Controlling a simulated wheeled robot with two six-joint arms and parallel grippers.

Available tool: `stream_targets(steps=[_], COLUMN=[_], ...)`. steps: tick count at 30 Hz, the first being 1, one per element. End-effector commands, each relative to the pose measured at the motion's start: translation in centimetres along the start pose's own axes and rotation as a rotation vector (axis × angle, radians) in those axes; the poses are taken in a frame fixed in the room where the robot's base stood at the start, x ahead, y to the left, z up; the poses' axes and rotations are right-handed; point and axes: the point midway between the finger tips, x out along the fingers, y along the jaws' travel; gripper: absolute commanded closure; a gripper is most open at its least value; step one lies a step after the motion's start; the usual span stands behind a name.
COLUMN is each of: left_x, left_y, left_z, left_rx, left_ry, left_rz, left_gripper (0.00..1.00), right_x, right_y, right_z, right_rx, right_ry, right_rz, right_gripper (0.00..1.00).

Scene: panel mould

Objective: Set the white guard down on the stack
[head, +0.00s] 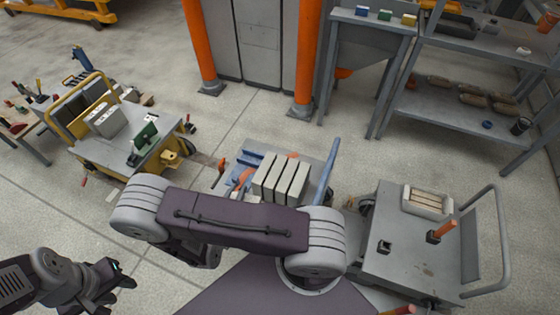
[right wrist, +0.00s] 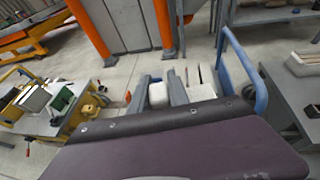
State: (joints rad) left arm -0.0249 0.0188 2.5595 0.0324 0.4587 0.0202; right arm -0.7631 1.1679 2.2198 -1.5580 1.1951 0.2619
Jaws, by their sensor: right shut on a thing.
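Several white slabs (head: 281,178) stand upright side by side on a grey cart in the middle of the head view. My right arm crosses in front of that cart and hides its near part, and I cannot make out the right gripper there. In the right wrist view the right gripper (right wrist: 158,92) shows two grey fingers closed on a white guard (right wrist: 158,95). White slabs (right wrist: 200,84) stand just right of it; I cannot tell whether the guard touches them. My left gripper (head: 124,274) is open and empty at the lower left, away from the carts.
The middle cart has a blue handle (head: 328,172). A yellow cart (head: 172,160) with a green tool stands on the left. A grey cart (head: 395,262) with a pale tray (head: 427,201) stands on the right. Shelves and orange posts (head: 307,55) stand behind. Open floor lies between.

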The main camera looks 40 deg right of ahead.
Motion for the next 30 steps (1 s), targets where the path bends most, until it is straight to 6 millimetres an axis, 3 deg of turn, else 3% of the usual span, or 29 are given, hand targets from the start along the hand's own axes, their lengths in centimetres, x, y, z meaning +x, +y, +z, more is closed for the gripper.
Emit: stream_targets(steps=[1, 6, 12, 15, 18, 23, 30], left_x=[2.4, 8.1, 13.1, 14.2, 14.5, 14.4, 15.6], left_y=[-0.1, -0.2, -0.3, -0.3, -0.3, -0.3, -0.3], left_z=[0.3, 0.9, 1.4, 1.5, 1.5, 1.5, 1.6], left_rx=[0.000, 0.000, 0.000, 0.000, 0.000, 0.000, 0.000], left_ry=[-0.001, -0.001, -0.001, -0.001, -0.001, -0.001, -0.001], left_rz=[0.000, 0.000, 0.000, 0.000, 0.000, 0.000, 0.000], left_gripper=[0.64, 0.64, 0.64, 0.64, 0.64, 0.64, 0.64], right_x=[2.4, 11.5, 21.6, 24.4, 25.6, 25.9, 26.3], right_y=[0.0, -0.2, -2.9, -4.3, -5.0, -5.2, -5.2], right_z=[-2.0, -5.5, -7.0, -6.8, -6.5, -6.3, -7.6], right_rx=[0.010, 0.037, 0.060, 0.063, 0.063, 0.062, 0.062], right_ry=[0.007, 0.026, 0.010, -0.002, -0.009, -0.011, -0.010], right_rz=[-0.022, -0.083, -0.141, -0.158, -0.165, -0.166, -0.166], right_gripper=[1.00, 1.00, 1.00, 1.00, 1.00, 1.00, 1.00])
